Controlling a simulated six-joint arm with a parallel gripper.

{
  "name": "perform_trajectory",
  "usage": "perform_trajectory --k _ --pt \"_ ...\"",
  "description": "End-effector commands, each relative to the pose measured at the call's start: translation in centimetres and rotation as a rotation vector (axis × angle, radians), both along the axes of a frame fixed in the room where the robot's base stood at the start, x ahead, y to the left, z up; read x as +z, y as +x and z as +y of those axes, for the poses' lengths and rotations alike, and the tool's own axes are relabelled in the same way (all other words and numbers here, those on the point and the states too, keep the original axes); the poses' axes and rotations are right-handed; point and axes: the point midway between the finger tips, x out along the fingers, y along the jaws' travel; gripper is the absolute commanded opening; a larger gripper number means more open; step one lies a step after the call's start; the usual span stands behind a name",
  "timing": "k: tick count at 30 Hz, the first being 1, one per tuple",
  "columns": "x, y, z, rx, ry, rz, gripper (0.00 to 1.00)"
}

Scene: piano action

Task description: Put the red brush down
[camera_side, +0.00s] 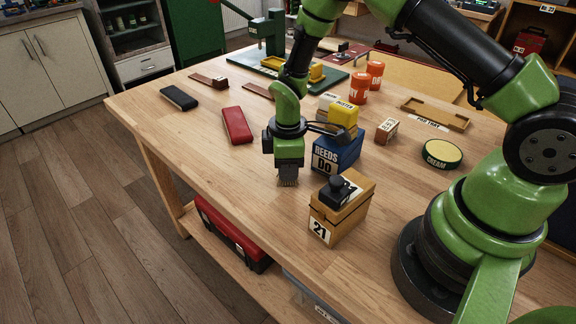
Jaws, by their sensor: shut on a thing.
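My gripper (288,150) points straight down over the middle of the table, left of the blue REEDS box. It is shut on a brush (288,176), whose short brownish bristles show below the green jaws. The bristle tips are at or just above the wood; I cannot tell if they touch. No red shows on the held part, and the jaws hide its body. A separate red oblong piece (237,125) lies flat on the table to the left, apart from my gripper.
The blue REEDS box (335,154) and a wooden box marked 21 (322,232) stand close on the right. A black oblong piece (179,97) lies further left. Orange cups (360,88) and a CREAM tin (442,154) stand beyond. Bare wood (220,170) is free at left.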

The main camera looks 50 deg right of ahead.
Motion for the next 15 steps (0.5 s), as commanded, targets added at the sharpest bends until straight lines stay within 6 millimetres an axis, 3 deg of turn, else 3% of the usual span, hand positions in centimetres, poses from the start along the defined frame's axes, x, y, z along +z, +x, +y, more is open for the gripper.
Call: perform_trajectory --k 11,12,15 --pt "-0.43 0.00 -0.01 0.000 0.000 0.000 0.00" --pt "-0.37 0.01 -0.01 0.000 0.000 0.000 0.30" --pt "-0.36 0.01 -0.01 0.000 0.000 0.000 0.46"
